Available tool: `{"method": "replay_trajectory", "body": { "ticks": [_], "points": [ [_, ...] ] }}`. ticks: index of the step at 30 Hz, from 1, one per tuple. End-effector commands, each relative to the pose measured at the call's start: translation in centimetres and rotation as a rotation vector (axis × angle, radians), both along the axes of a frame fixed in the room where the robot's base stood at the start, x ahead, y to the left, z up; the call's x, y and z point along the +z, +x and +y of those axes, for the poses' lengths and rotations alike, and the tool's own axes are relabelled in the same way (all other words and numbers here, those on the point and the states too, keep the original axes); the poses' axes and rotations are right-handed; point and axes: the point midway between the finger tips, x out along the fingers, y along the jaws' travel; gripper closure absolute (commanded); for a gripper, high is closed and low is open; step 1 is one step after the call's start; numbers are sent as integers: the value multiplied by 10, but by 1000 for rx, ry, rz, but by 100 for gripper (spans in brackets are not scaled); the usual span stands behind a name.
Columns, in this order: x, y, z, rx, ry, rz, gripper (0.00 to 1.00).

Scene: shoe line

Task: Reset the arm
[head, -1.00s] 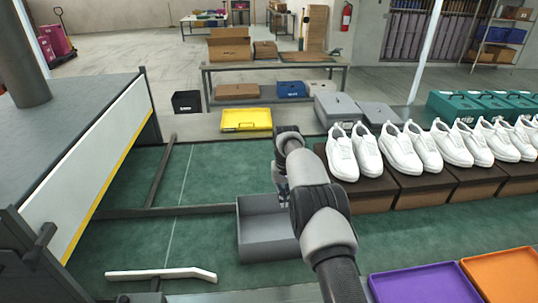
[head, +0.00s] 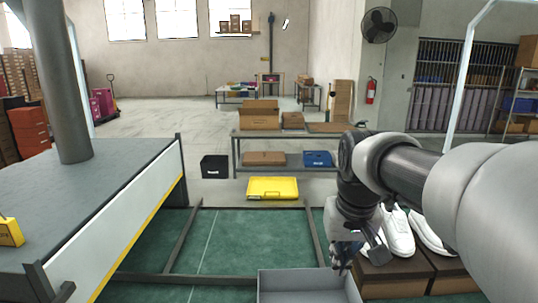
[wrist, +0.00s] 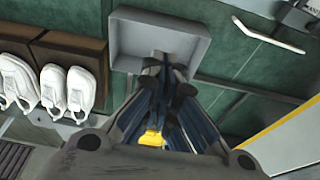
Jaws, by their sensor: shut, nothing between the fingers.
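My arm reaches in from the right in the head view, bent at the elbow, with its end pointing down. My gripper (head: 343,258) hangs above the green surface, near the back right corner of an open grey box (head: 300,284). In the wrist view my gripper (wrist: 165,62) is shut with its fingers together and nothing between them. The grey box (wrist: 185,42) shows beyond the fingertips there and looks empty. The gripper appears above the box, apart from it.
White shoes (head: 398,232) stand on brown boxes (head: 395,275) at the right, partly behind my arm. A grey table with a white side panel (head: 140,220) is at the left. A workbench (head: 285,134) stands farther back.

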Motion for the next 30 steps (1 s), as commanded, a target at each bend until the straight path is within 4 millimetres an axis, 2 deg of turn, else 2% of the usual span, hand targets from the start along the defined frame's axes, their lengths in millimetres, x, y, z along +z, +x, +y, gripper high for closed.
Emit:
{"method": "replay_trajectory", "body": {
  "ticks": [1, 6, 9, 13, 15, 19, 30],
  "points": [
    [5, -27, -1, -1, 0, -19, 100],
    [-1, -107, -2, -2, 0, -72, 100],
    [-14, -150, -2, -3, -1, -101, 100],
    [-35, -191, -2, -4, -1, -131, 100],
    [-45, -205, -2, -6, -1, -140, 100],
    [-56, -219, -2, -5, -1, -151, 100],
    [-58, -221, -2, -5, -1, -151, 100]
  ]
}}
